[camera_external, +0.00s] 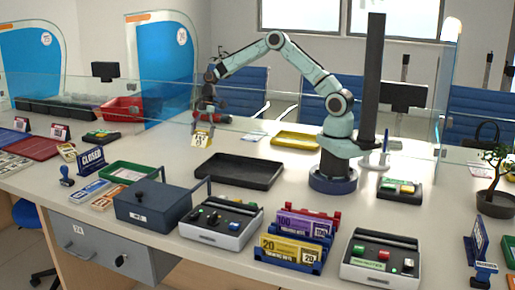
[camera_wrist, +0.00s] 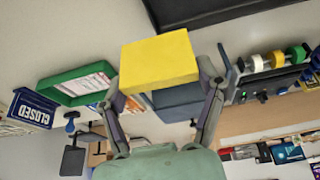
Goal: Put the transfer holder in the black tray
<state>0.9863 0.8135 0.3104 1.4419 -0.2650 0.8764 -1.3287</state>
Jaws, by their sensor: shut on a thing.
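My gripper (camera_external: 203,125) is shut on a small yellow holder with a pale, marked face (camera_external: 202,139), which I take to be the transfer holder; its lettering is too small to read. In the wrist view, the yellow holder (camera_wrist: 158,60) sits between the two fingers of my gripper (camera_wrist: 162,85). It is held up above the counter, left of and behind the black tray. The black tray (camera_external: 238,183) lies flat and empty mid-counter; its edge also shows at the top of the wrist view (camera_wrist: 215,17).
A green tray (camera_external: 128,163) and a dark grey box with a handle (camera_external: 152,202) stand in front. A yellow tray (camera_external: 296,141) lies behind the black tray. Coin units (camera_external: 222,217) and banknote racks (camera_external: 297,242) line the front edge. A glass screen (camera_external: 270,105) runs behind.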

